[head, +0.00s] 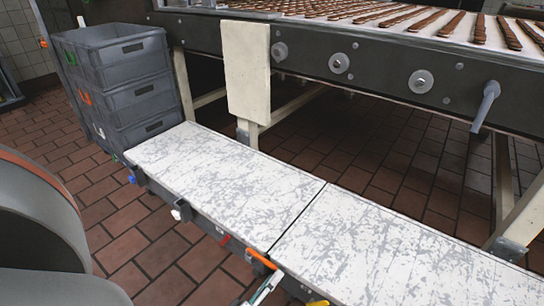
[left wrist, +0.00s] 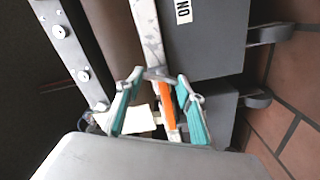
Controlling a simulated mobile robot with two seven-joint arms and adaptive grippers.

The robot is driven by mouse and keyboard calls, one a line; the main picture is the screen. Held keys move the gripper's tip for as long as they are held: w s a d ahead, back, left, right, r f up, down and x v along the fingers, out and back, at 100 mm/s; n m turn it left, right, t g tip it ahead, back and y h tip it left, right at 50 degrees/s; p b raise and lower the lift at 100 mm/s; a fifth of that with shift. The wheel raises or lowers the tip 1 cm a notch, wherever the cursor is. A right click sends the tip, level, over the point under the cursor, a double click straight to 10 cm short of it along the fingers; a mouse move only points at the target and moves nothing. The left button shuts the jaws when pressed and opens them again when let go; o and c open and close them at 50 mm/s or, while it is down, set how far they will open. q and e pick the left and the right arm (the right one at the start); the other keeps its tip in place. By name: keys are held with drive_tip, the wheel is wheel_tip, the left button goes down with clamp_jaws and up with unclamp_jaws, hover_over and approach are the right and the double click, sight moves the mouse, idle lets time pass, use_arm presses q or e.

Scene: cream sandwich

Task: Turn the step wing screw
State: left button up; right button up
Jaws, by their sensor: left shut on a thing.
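A long step with a scuffed white top (head: 213,170) runs diagonally across the head view. Small coloured parts line its near side: a blue one (head: 132,179), a white one (head: 181,211), a red one (head: 226,239) and an orange handle (head: 262,259). I cannot tell for sure which is the wing screw; the orange handle is where my gripper is. My left gripper (head: 267,287) is at the bottom edge, just below it. In the left wrist view its teal fingers (left wrist: 159,80) are on both sides of the orange handle (left wrist: 166,103). My right gripper is out of view.
A conveyor with rows of brown bars (head: 440,24) stands behind the step; a grey handle (head: 487,105) hangs from its frame. Stacked grey crates (head: 118,88) stand at the back left. Tiled floor (head: 110,210) shows around the step. Grey panels (left wrist: 203,45) are close in the wrist view.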

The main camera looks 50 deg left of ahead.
use_arm(q)
drive_tip(key=shift+f+n, duration=0.15)
drive_tip(key=shift+n, duration=4.75)
drive_tip(key=o, duration=1.1)
drive_tip(key=shift+v, duration=3.8)
